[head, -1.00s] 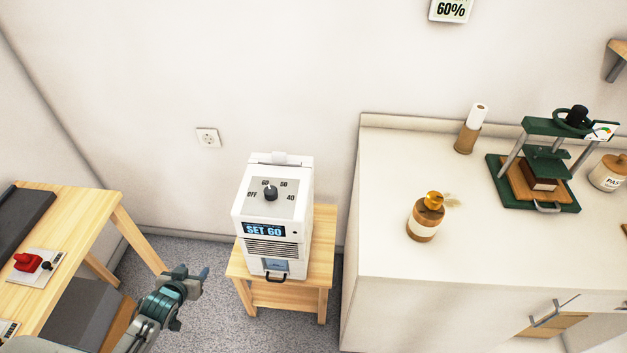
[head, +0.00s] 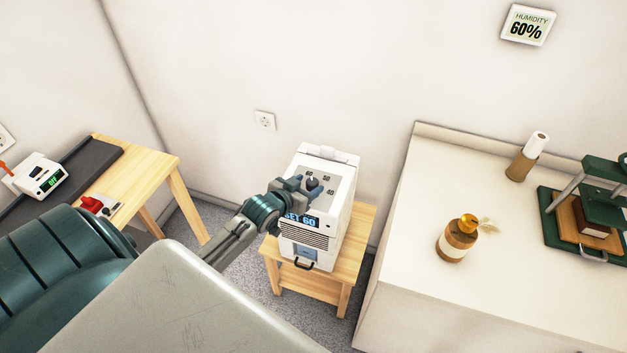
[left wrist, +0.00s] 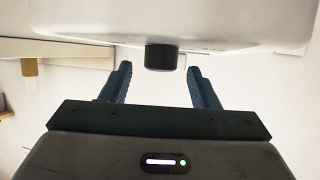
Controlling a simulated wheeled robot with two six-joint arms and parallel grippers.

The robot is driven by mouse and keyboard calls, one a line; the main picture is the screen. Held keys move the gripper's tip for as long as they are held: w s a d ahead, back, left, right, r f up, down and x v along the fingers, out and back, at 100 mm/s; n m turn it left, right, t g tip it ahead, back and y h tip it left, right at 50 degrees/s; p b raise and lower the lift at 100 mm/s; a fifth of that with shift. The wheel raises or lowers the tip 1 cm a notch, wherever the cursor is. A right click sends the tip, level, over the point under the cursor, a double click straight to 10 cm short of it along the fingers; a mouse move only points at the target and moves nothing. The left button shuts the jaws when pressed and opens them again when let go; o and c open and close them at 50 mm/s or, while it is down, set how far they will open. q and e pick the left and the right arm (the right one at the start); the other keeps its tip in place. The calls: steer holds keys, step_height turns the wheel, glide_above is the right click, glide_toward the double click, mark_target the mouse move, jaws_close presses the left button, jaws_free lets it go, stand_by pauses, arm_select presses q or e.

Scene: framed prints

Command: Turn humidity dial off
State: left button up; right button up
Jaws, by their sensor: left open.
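The white dehumidifier (head: 323,228) stands on a small wooden stand. Its black dial (head: 312,183) is on the top panel, among printed marks. Its display reads SET 60, partly covered by my arm. My left gripper (head: 305,186) is at the top panel, by the dial. In the left wrist view the dial (left wrist: 161,57) hangs between the two open fingers of my gripper (left wrist: 160,82), a little beyond their tips, and the fingers stand clear of it on both sides. The dial's pointer is too small to read. My right gripper is not in view.
A wall display (head: 527,25) reads HUMIDITY 60%. A white counter (head: 410,275) with an amber bottle (head: 457,240) and a green press (head: 590,215) stands at right. A wooden table (head: 150,175) stands at left. A wall socket (head: 264,120) is behind the machine.

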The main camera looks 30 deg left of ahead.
mark_target(311, 183)
arm_select(q)
steer(key=shift+x, duration=1.7)
